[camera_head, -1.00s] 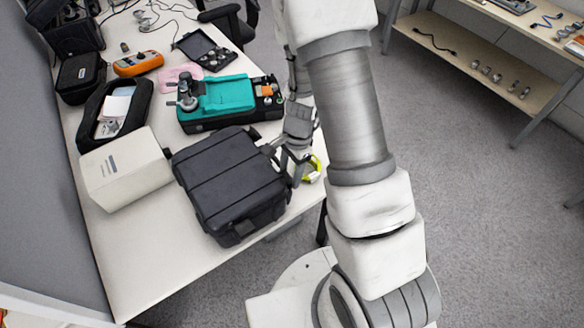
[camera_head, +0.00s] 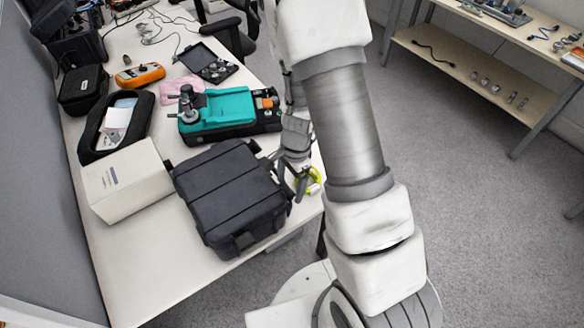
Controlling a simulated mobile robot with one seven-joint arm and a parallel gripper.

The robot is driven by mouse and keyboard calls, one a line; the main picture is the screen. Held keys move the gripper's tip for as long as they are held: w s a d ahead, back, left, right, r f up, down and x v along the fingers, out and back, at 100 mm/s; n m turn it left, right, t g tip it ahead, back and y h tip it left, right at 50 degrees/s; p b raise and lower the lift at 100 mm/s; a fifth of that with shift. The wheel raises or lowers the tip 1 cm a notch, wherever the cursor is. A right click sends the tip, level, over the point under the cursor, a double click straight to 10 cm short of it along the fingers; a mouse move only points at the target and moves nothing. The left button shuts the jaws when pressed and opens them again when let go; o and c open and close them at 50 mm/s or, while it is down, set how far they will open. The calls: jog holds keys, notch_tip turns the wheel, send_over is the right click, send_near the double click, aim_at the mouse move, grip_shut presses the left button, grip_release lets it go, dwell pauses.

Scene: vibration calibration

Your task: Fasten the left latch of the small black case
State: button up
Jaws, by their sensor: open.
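The small black case (camera_head: 228,193) lies closed on the white table, near its front edge, with ribbed bands across its lid. One latch (camera_head: 245,241) shows at its lower end, on the side toward the bottom of the picture. My gripper (camera_head: 294,184) is at the right side of the case, close to its upper right corner, pointing down. Its fingers look apart with nothing between them. I cannot tell whether a finger touches the case. The latch or handle parts on the right side are partly hidden by my gripper.
A white box (camera_head: 126,180) stands left of the case. A teal device (camera_head: 228,112) lies behind it. A yellow-green object (camera_head: 311,181) lies beside my gripper at the table's right edge. An orange meter (camera_head: 139,76) and an open black case (camera_head: 207,64) are farther back.

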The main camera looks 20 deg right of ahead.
notch_tip(320, 180, up, 17)
jog(key=d+p, duration=0.2)
jog(key=p, duration=0.1)
jog(key=shift+w, duration=0.3)
jog(key=shift+f, duration=0.1)
jog(key=shift+a, duration=0.1)
jog(key=s+r+n+t, duration=0.3)
jog(key=s+r+n, duration=0.4)
jog(key=r, duration=0.2)
jog(key=s+a+r+n+t+h, duration=0.1)
jog(key=s+r+n+t, duration=0.2)
jog(key=s+r+n, duration=0.4)
notch_tip(320, 180, up, 3)
jog(key=shift+s+r, duration=0.15)
jog(key=shift+r, duration=0.05)
jog(key=shift+a+n, duration=0.25)
jog(key=shift+n, duration=0.05)
dwell(0.7)
